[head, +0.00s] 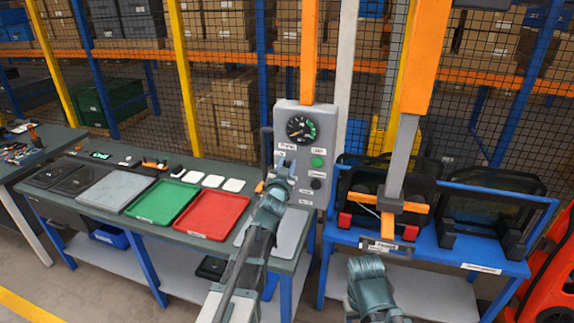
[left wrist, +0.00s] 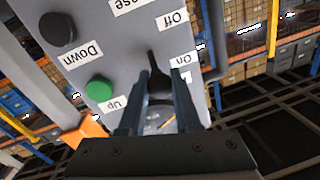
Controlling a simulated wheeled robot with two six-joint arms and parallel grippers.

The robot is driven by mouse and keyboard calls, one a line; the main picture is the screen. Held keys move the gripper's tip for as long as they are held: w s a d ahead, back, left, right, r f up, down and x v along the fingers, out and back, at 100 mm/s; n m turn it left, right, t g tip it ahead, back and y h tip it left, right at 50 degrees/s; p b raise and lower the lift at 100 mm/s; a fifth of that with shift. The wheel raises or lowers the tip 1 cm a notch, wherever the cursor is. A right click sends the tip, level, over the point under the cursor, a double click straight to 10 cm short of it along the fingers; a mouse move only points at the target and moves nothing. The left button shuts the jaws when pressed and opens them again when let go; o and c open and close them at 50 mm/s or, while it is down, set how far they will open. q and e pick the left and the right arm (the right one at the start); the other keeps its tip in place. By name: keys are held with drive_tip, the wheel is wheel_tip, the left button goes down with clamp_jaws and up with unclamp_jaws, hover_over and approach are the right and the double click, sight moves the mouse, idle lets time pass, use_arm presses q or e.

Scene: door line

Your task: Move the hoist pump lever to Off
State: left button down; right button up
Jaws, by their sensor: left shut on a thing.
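The grey hoist control box (head: 289,122) stands upright on a post behind the bench. In the left wrist view its panel (left wrist: 125,45) fills the top, turned over. The black pump lever (left wrist: 157,72) sits there beside the "On" label (left wrist: 184,60); the "Off" label (left wrist: 174,20) is farther up. My left gripper (left wrist: 158,78) is shut on the lever, a finger on either side. In the head view my left gripper (head: 279,180) is at the box's lower left and hides the lever.
A green button (head: 317,161) and a black button (head: 316,183) are right of the lever on the box, below a gauge (head: 300,129). A green tray (head: 160,203) and red tray (head: 212,214) lie on the bench. An orange hoist column (head: 421,60) stands at the right.

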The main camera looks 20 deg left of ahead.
use_arm(q)
drive_tip(key=shift+d, duration=0.1)
idle(0.7)
drive_tip(key=shift+f+t+b, duration=0.3)
drive_tip(key=shift+f+b, duration=0.1)
drive_tip(key=shift+b, duration=0.5)
wheel_tip(320, 180, down, 4)
drive_tip(key=t+b, duration=0.3)
drive_tip(key=b, duration=0.6)
drive_tip(key=n+t+y+b, duration=0.1)
drive_tip(key=t+b, duration=0.3)
drive_tip(key=b, duration=0.4)
drive_tip(key=shift+t+y+b, duration=0.3)
drive_tip(key=shift+b, duration=0.05)
drive_tip(key=shift+n+t+y+b, duration=0.35)
drive_tip(key=shift+t+b, duration=0.35)
drive_tip(key=shift+b, duration=0.35)
drive_tip(key=c, duration=0.6)
unclamp_jaws()
drive_tip(key=shift+f, duration=0.15)
